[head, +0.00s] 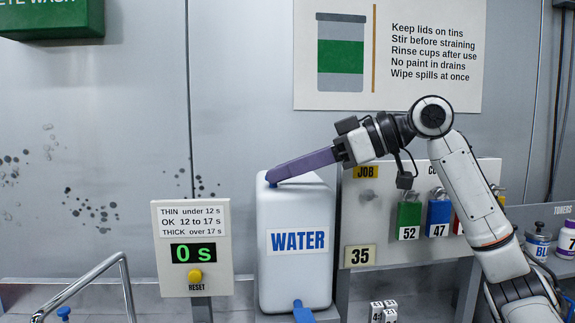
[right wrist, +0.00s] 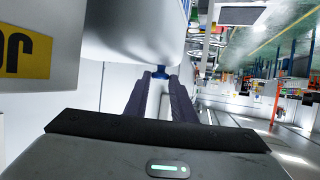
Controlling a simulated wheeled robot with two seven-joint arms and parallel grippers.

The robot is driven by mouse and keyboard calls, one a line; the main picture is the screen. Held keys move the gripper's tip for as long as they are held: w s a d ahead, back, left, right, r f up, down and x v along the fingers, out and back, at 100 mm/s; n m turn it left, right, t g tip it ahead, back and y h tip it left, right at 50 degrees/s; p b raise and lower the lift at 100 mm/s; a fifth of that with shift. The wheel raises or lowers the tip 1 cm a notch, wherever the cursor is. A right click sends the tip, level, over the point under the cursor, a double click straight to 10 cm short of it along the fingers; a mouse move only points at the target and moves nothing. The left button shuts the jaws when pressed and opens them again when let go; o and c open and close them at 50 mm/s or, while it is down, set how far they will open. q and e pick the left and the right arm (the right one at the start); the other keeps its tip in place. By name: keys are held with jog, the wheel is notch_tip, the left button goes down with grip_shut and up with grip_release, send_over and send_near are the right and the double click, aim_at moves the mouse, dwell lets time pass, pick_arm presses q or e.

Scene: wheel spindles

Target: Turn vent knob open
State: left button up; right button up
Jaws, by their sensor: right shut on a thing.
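A white water container (head: 296,270) with a blue WATER label stands on the bench in the middle of the head view. Its small blue vent knob (head: 273,184) is on top at the left, mostly hidden by my purple fingers. My right gripper (head: 270,177) reaches in from the right over the container's top, shut on the vent knob. In the right wrist view the blue knob (right wrist: 161,72) sits between the tips of my right gripper (right wrist: 160,77), against the white container (right wrist: 150,40). How far the knob is turned cannot be told. My left gripper is not in view.
A timer panel (head: 193,220) reading 0 s stands left of the container. A blue tap (head: 302,312) is low on the container's front. A metal rail (head: 90,278) is at lower left.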

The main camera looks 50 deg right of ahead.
jog(key=shift+w+d+r+n+g+y, duration=0.1)
jog(key=shift+d+n+g+y, duration=0.1)
jog(key=shift+n+g+y, duration=0.45)
jog(key=shift+w+d+n+g+y, duration=0.15)
jog(key=shift+n+g+y, duration=0.2)
jog(key=shift+n+y, duration=0.5)
jog(key=o, duration=1)
jog(key=shift+s, duration=0.1)
jog(key=shift+c, duration=0.2)
jog(key=v, duration=1)
jog(key=shift+o, duration=0.3)
jog(key=shift+d+r, duration=0.1)
